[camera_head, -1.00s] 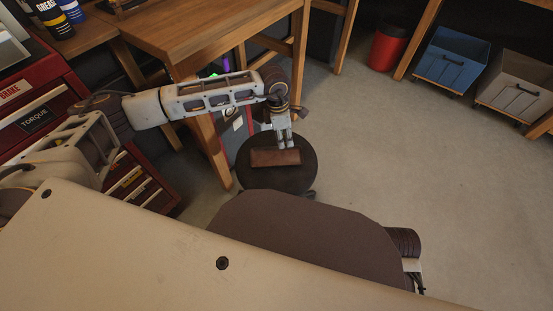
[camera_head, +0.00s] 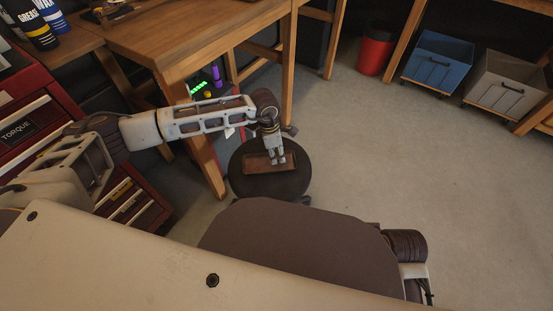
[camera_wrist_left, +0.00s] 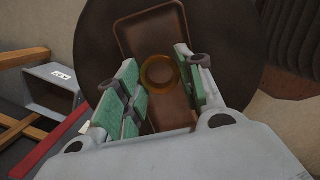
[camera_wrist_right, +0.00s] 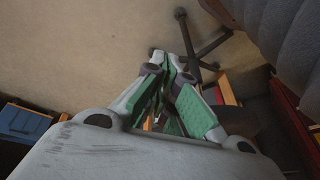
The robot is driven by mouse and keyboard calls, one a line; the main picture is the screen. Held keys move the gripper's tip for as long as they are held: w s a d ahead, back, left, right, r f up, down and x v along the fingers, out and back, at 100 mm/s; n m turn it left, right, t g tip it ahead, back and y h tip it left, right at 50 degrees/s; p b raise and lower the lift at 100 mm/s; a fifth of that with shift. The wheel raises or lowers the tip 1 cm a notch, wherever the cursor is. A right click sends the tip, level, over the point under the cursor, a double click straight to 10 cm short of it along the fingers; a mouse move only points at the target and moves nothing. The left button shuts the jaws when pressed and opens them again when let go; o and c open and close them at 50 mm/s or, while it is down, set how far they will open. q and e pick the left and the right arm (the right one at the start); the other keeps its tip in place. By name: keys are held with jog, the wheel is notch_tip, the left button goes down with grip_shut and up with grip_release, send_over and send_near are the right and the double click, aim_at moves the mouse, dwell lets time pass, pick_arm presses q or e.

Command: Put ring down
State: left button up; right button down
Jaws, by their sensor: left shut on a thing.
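An amber translucent ring (camera_wrist_left: 159,72) sits between the fingertips of my left gripper (camera_wrist_left: 160,75), over the brown rectangular tray (camera_wrist_left: 151,26). The gripper is shut on it. The tray lies on the round dark stool seat (camera_wrist_left: 232,55). In the head view my left gripper (camera_head: 276,158) points down at the tray (camera_head: 256,164) on the stool (camera_head: 270,187); the ring is too small to make out there. I cannot tell whether the ring touches the tray. My right gripper (camera_wrist_right: 168,72) looks shut and empty, and shows only in its wrist view.
A wooden bench (camera_head: 190,35) stands behind the stool, its leg (camera_head: 206,165) close to my left arm. A red tool chest (camera_head: 50,120) is at left. A red bin (camera_head: 376,50), blue crate (camera_head: 437,60) and grey crate (camera_head: 505,82) stand at back right. The middle floor is clear.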

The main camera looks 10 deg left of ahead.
jog(key=shift+s, duration=0.1)
pick_arm(q)
jog(key=shift+f, duration=0.45)
jog(key=shift+f+b, duration=0.4)
jog(key=shift+f, duration=1)
pick_arm(e)
jog(key=shift+s+a+f, duration=0.1)
jog(key=shift+a+f, duration=0.05)
jog(key=shift+f, duration=0.4)
jog(key=shift+s+a+f, duration=0.1)
jog(key=shift+f, duration=0.45)
pick_arm(q)
jog(key=shift+f, duration=0.15)
pick_arm(e)
jog(key=shift+w+a+r, duration=0.1)
jog(key=shift+w+r, duration=0.05)
jog(key=shift+w, duration=0.15)
pick_arm(q)
jog(key=o, duration=0.8)
pick_arm(e)
jog(key=shift+w, duration=0.1)
